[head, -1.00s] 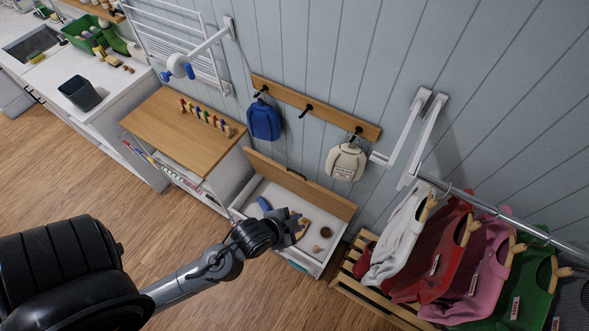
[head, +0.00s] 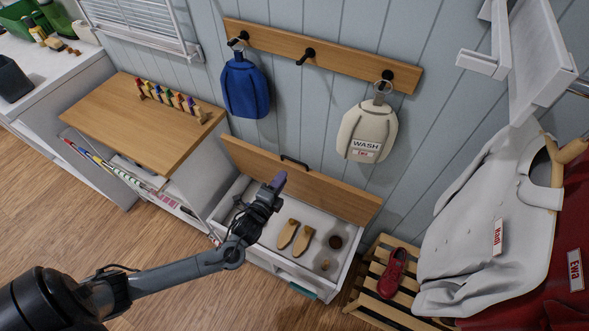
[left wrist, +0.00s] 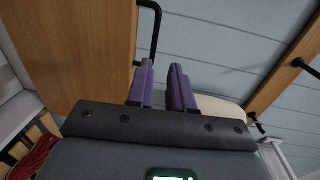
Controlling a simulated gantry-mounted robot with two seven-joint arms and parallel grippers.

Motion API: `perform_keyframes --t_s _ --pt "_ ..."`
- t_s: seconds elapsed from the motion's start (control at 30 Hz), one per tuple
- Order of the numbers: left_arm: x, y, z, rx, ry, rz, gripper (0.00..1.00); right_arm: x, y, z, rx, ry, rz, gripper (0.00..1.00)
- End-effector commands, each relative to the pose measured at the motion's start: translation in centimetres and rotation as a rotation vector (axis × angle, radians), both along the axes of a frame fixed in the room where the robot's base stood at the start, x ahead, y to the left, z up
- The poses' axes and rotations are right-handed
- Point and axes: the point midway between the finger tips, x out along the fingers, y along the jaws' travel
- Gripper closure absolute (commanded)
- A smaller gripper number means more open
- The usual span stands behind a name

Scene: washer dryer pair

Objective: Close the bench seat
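The bench seat is a wooden lid (head: 335,193) standing raised at the back of the white bench box (head: 340,272). A black handle (head: 294,161) is on its upper edge. My left gripper (head: 278,181) is in front of the lid, just below and left of the handle in the head view, and holds nothing. In the left wrist view its purple fingers (left wrist: 162,68) are a little apart with an empty gap. The handle (left wrist: 153,25) appears just beyond the left fingertip, and the lid (left wrist: 85,45) fills the left side. My right gripper is out of view.
The box holds wooden shoe shapes (head: 295,237) and small round items. A slatted rack (head: 375,300) with a red shoe (head: 393,272) stands at the right. Blue (head: 244,88) and cream bags (head: 367,130) hang above. A wooden-topped cabinet (head: 130,120) stands left.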

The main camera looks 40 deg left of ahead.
Motion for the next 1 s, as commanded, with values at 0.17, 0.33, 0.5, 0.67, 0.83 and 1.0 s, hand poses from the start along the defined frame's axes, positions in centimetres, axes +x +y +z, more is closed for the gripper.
perform_keyframes --t_s 0.17,0.33,0.5,0.67,0.83,1.0 --pt "1.3 0.3 -1.6 0.014 -0.029 -0.006 0.79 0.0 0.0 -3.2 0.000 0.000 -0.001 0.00" --pt "2.2 0.5 -1.6 0.015 -0.040 -0.005 0.79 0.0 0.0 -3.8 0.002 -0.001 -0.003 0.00" --pt "4.1 0.9 -1.7 0.015 -0.040 -0.005 0.79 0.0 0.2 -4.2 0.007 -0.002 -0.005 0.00" --pt "6.7 1.5 -1.9 0.014 -0.041 -0.005 0.79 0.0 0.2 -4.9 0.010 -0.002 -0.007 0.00" --pt "9.3 2.0 -2.0 0.014 -0.040 -0.005 0.79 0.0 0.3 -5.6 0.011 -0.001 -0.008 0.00" --pt "11.1 2.4 -2.1 0.014 -0.039 -0.005 0.79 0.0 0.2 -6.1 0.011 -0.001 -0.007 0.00"
